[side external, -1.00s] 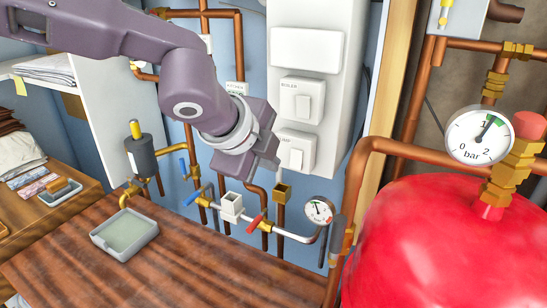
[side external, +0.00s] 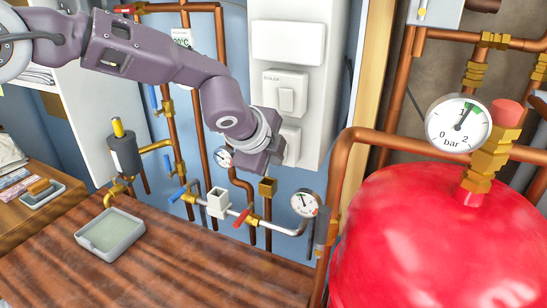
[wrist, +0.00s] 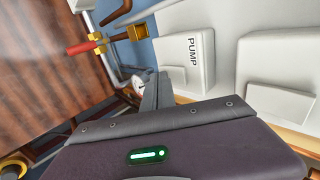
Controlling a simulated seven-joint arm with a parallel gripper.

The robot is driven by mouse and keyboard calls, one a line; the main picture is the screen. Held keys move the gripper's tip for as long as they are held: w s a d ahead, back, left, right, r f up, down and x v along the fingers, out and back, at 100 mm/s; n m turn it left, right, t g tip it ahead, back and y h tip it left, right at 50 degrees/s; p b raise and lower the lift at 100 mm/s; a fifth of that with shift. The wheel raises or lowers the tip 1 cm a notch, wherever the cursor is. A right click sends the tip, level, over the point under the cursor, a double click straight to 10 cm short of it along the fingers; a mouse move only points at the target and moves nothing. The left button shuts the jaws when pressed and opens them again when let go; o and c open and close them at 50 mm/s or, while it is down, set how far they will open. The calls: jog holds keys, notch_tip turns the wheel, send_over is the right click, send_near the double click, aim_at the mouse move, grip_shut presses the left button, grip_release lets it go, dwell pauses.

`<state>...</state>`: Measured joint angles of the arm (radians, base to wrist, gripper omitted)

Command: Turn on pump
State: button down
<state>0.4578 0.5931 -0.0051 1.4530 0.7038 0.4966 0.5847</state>
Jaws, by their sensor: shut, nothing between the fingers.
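The white pump switch box (side external: 293,145) sits on the wall panel, below the switch labelled boiler (side external: 285,94). In the wrist view the pump switch (wrist: 178,62) shows its PUMP label; the state of its rocker is hard to tell. My gripper (side external: 274,166) is shut and empty, at the lower left of the pump switch, and covers part of it in the side view. In the wrist view my gripper's fingers (wrist: 157,92) point up beside the pump switch. I cannot tell whether they touch it.
Copper pipes with a red-handled valve (side external: 242,217) and a small gauge (side external: 304,203) run below the switch. A large red tank (side external: 430,240) with a pressure gauge (side external: 459,123) fills the right. A wooden counter (side external: 170,265) with a grey tray (side external: 109,233) lies in front.

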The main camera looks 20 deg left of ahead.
jog(key=shift+w+f, duration=0.1)
jog(key=shift+w, duration=0.05)
jog(key=shift+r, duration=0.85)
jog(key=s+f+v, duration=0.1)
jog(key=s+v, duration=0.1)
jog(key=v, duration=1.1)
jog(key=shift+f, duration=0.35)
